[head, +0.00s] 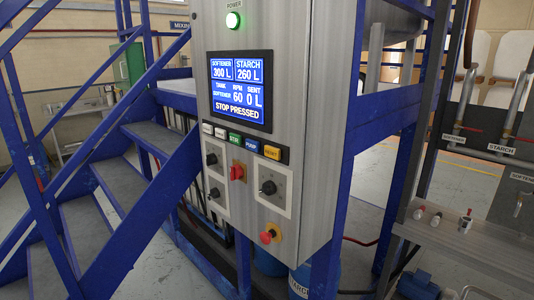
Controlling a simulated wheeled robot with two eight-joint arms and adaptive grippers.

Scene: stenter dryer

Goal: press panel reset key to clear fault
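A grey control panel (292,50) stands in the middle of the head view. Its blue screen (240,87) reads "STOP PRESSED" at the bottom, with softener 300 L and starch 260 L above. Below the screen is a row of keys: two pale keys (220,133), a green key (235,139), a blue pump key (251,145) and a yellow key (271,152) at the right end, which seems to read reset. A red mushroom stop button (267,237) on a yellow base sits low on the panel. Neither gripper is in view.
A green power lamp (232,20) is lit at the top. A red switch (237,172) and black knobs (268,188) sit below the keys. Blue stairs and rails (130,205) stand at left. A grey bench (455,245) with small bottles and labelled pipes is at right.

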